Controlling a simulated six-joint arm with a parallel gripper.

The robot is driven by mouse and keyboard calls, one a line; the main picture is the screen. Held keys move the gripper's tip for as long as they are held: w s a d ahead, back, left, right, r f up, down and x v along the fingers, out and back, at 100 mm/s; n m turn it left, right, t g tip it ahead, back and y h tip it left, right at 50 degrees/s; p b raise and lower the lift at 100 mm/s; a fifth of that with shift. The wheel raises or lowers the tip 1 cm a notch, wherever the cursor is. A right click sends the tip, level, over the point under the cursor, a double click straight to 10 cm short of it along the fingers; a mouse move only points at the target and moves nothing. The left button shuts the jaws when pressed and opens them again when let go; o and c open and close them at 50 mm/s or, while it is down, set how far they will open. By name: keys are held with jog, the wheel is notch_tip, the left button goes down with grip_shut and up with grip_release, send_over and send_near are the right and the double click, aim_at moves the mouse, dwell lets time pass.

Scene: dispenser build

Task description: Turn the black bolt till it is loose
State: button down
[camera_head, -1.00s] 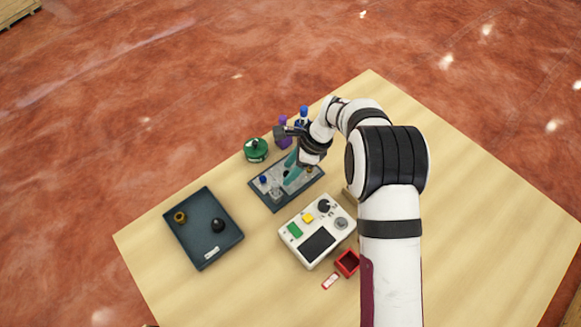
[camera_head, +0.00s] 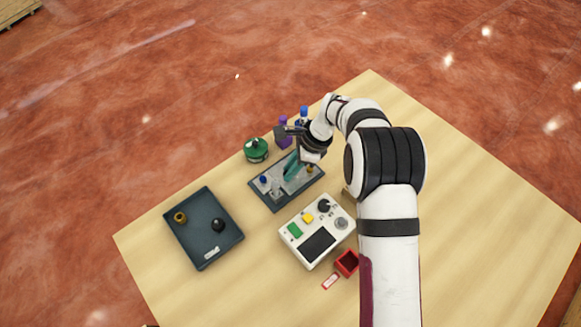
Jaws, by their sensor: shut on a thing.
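A dark tray-like fixture (camera_head: 273,207) with a grey plate lies near the middle of the table. My gripper (camera_head: 288,174) reaches down over this plate from the upper right, its teal fingers low and close to the surface. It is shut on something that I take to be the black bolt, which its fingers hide. A blue knob-like part (camera_head: 263,179) and a small yellow part (camera_head: 310,169) also show on the plate, on either side of the fingers.
A dark tray (camera_head: 205,252) at left holds a brass ring (camera_head: 180,217) and a black ball-like part (camera_head: 218,225). A white control box (camera_head: 297,251) and a red bin (camera_head: 346,264) stand in front. A green container (camera_head: 256,150) and a purple bottle (camera_head: 284,138) stand behind the fixture.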

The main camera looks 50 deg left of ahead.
jog(key=n, duration=0.2)
jog(key=n+h, duration=0.1)
jog(key=n, duration=0.1)
jog(key=n+h, duration=0.1)
jog(key=shift+w+a+n+g, duration=0.15)
jog(key=shift+a+n+g, duration=0.1)
jog(key=shift+n+g, duration=0.15)
jog(key=n+h, duration=0.1)
jog(key=n, duration=0.1)
jog(key=n+h, duration=0.1)
jog(key=n, duration=0.2)
jog(key=shift+a+f+n, duration=0.1)
jog(key=shift+a+n, duration=0.1)
jog(key=shift+n, duration=0.1)
jog(key=c, duration=0.8)
grip_release()
jog(key=shift+r, duration=0.5)
notch_tip(320, 180, up, 4)
jog(key=shift+d+f, duration=0.1)
jog(key=shift+f, duration=0.05)
jog(key=w+d+r, duration=0.2)
jog(key=d, duration=0.1)
jog(key=w+d+r, duration=0.1)
jog(key=d+r, duration=0.1)
jog(key=d, duration=0.1)
jog(key=w+d+r, duration=0.2)
jog(key=d, duration=0.2)
jog(key=shift+w+r, duration=0.25)
jog(key=shift+w, duration=0.1)
